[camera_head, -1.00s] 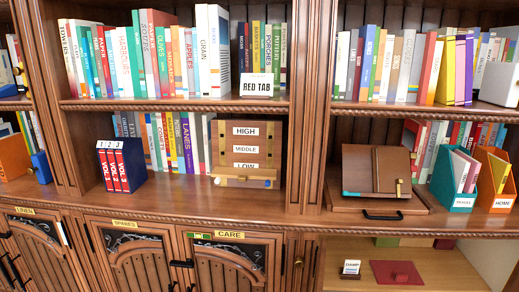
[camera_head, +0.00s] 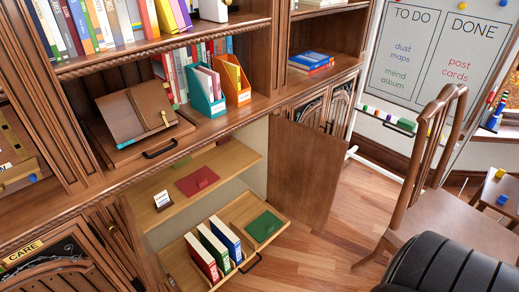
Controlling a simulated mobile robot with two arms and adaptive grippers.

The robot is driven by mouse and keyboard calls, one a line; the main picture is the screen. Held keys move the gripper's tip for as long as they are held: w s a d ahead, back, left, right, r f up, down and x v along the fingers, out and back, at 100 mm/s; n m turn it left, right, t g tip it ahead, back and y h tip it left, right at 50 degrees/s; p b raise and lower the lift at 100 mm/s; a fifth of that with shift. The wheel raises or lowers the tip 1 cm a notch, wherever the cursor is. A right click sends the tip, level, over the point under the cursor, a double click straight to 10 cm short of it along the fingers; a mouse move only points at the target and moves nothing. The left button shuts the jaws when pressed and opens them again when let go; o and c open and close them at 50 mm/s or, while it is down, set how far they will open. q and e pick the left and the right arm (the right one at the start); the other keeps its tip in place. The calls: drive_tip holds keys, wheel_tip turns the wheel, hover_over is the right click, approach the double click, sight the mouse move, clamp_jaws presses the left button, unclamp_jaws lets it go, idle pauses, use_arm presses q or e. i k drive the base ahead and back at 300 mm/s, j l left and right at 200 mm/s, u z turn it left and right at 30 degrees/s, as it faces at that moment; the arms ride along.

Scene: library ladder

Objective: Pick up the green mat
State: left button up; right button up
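The green mat (camera_head: 264,226) lies flat on the right part of a pulled-out wooden shelf (camera_head: 196,271) low in the open cabinet. Three upright books, red (camera_head: 202,258), green (camera_head: 214,245) and blue (camera_head: 226,238), stand on the same shelf to the left of the mat, apart from it. Nothing visible lies on the mat. Neither of my grippers shows in the head view.
A red mat (camera_head: 197,181) and a small sign (camera_head: 162,200) sit on the shelf above. An open cabinet door (camera_head: 302,173) stands right of the pulled-out shelf. Floor between is clear.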

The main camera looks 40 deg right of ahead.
sight(261, 228)
drive_tip(key=z, duration=1.05)
